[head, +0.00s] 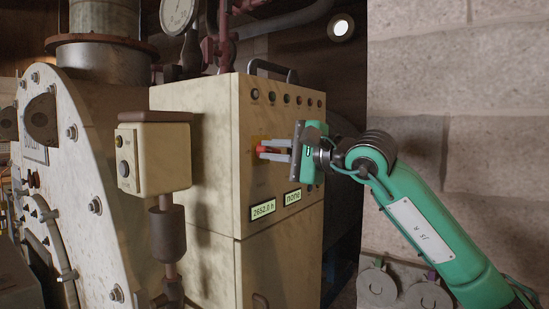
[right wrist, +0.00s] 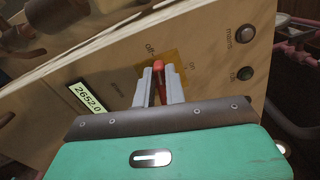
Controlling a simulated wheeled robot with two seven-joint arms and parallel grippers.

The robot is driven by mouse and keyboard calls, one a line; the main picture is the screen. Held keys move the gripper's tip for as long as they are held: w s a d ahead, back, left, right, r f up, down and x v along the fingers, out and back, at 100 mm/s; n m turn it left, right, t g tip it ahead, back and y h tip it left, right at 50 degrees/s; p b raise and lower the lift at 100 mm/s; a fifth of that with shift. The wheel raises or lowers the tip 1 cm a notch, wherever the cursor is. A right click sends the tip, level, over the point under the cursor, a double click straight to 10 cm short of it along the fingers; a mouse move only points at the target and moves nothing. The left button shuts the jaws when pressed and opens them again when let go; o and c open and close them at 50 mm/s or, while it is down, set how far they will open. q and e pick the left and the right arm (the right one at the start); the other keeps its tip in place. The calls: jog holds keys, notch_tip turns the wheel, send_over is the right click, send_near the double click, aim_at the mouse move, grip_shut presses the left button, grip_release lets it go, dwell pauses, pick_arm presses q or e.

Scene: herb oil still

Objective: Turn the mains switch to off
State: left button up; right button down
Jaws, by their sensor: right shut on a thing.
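The mains switch is a red handle (right wrist: 160,68) on a yellow-orange plate (right wrist: 180,66) on the front of a cream cabinet. The red handle also shows in the head view (head: 266,149). My right gripper (head: 262,152) reaches in from the right and is shut on the red handle, with one grey finger on each side in the right wrist view (right wrist: 159,88). Which mark the handle points to I cannot tell. My left gripper is not in view.
The cream cabinet (head: 215,240) has a row of small buttons above the switch. Below it are the displays "2652.0 h" (head: 263,209) and "none" (head: 293,198). A cream box on a post (head: 155,160) stands in front at left. A stone wall (head: 460,100) is at right.

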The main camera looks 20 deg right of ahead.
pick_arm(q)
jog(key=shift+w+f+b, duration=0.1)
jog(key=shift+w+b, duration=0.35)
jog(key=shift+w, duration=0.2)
pick_arm(e)
jog(key=shift+f+n, duration=0.25)
jog(key=shift+n, duration=0.95)
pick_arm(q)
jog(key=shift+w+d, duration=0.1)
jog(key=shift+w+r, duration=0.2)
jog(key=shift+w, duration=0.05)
pick_arm(e)
jog(key=shift+f, duration=0.1)
jog(key=c, duration=1.5)
grip_release()
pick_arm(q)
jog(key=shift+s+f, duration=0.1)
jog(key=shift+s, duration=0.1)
pick_arm(e)
jog(key=shift+o, duration=0.2)
